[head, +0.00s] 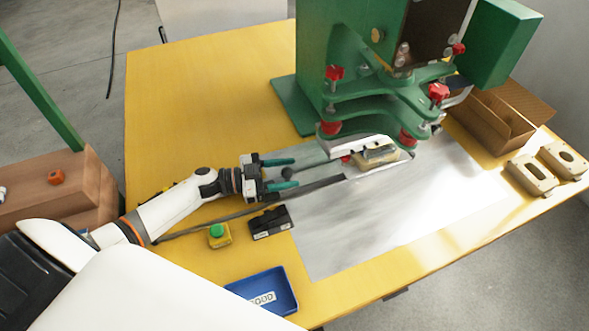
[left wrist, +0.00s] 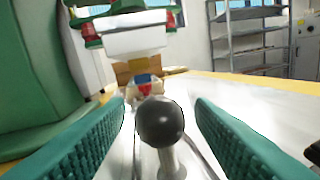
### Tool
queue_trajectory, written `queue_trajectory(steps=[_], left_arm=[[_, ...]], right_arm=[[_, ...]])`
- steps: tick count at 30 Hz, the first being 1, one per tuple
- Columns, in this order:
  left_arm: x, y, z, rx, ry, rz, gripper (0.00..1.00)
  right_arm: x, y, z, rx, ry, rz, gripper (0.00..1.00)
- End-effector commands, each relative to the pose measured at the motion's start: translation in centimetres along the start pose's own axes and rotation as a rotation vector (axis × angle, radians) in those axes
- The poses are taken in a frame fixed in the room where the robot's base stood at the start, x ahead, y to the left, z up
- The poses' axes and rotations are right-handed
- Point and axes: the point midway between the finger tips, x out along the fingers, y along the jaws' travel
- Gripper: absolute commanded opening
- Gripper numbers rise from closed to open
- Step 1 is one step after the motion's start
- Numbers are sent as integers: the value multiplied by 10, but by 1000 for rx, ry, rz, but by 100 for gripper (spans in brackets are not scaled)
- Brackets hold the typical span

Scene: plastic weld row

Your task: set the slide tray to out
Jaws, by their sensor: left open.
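The slide tray (head: 404,157) lies low under the green press head, with a beige part (head: 376,154) on it. Its dark ball knob (head: 287,173) stands at the near left end of the slide, away from the press. My left gripper (head: 295,173) is open, with its green fingers on either side of the knob. In the left wrist view the knob (left wrist: 161,121) stands on a light stem between the open fingers (left wrist: 160,108), with gaps showing on both sides. The press head partly hides the tray. My right gripper is not in view.
The green press (head: 320,50) stands behind the tray. A yellow box with a green button (head: 218,236), a black box (head: 270,223) and a blue GOOD tray (head: 287,300) lie nearer. A cardboard box (head: 487,125) and two beige parts (head: 531,177) are at right.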

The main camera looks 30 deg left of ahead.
Motion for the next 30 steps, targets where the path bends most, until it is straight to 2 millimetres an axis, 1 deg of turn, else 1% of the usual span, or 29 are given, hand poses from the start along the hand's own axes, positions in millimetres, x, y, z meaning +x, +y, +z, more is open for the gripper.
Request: queue_trajectory(steps=[1,3,6,16,25,30], left_arm=[[8,0,1,-1,-3,0,49],[15,1,1,0,-2,0,49],[22,0,0,-1,0,0,49],[25,0,0,0,0,0,49],[24,0,0,0,0,0,0],[23,0,0,0,1,0,0]], right_arm=[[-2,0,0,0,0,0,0],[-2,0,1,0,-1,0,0],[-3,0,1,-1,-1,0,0],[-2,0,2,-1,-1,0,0],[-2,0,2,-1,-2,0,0],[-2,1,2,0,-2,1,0]])
